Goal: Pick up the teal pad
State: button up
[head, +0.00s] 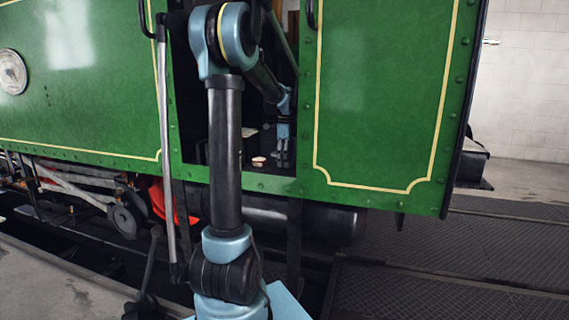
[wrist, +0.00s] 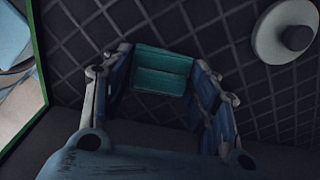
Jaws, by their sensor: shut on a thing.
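The teal pad (wrist: 161,78) shows in the wrist view between the two fingers of my gripper (wrist: 162,88). The fingers touch or nearly cover its left and right ends, and my gripper is shut on it. In the head view my gripper (head: 282,155) points down inside the dark doorway of the green tram. The pad cannot be made out in the head view. The wrist view does not clearly show whether the pad rests on the floor or is clear of it.
A dark floor with a diamond pattern (wrist: 60,55) lies below. A pale round thing with a dark knob (wrist: 287,30) is at the upper right of the wrist view. A small red and white thing (head: 259,162) sits beside my gripper. Green tram panels (head: 385,100) flank the narrow doorway.

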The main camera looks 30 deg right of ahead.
notch_tip(320, 180, up, 10)
dwell(0.5)
dwell(0.3)
